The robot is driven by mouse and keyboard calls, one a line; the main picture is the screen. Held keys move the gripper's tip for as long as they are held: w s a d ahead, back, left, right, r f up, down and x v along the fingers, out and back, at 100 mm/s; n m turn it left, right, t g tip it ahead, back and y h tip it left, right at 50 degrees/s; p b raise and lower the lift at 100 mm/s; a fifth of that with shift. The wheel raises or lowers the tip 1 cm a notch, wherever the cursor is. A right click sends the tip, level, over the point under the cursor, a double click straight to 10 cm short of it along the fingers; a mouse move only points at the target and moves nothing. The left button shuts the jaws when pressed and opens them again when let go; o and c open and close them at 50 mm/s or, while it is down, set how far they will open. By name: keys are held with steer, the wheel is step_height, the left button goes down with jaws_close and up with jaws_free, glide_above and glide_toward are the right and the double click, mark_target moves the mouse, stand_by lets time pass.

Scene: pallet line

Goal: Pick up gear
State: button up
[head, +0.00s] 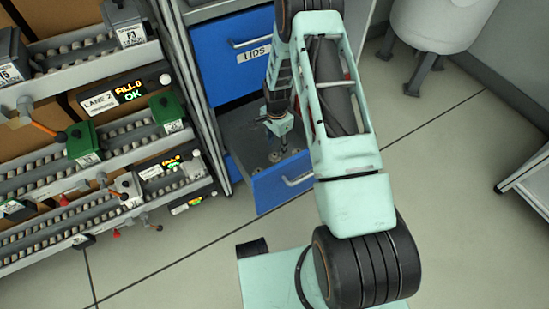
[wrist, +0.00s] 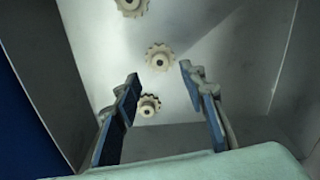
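Several pale toothed gears lie on the metal floor of an open drawer in the wrist view. One gear (wrist: 159,57) lies mid-picture, just beyond and between the fingertips as seen. A second gear (wrist: 149,105) shows nearer, close to the left finger. A third gear (wrist: 132,6) is cut by the top edge. My gripper (wrist: 161,82) is open, its two blue-padded fingers apart with nothing held. In the head view my gripper (head: 282,143) reaches down into the open blue drawer (head: 269,188); the gears there are small and partly hidden.
The drawer walls (wrist: 281,60) stand close around the fingers. A closed blue drawer labelled LIDS (head: 232,58) is above. A roller rack (head: 85,140) with bins stands at left. A white tank (head: 435,25) stands back right.

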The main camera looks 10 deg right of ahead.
mark_target(275, 154)
step_height(275, 154, down, 5)
steer(key=shift+a+r+b, duration=0.1)
steer(key=shift+a+b, duration=0.05)
steer(key=shift+b, duration=0.7)
steer(key=shift+c, duration=0.2)
steer(key=c, duration=0.9)
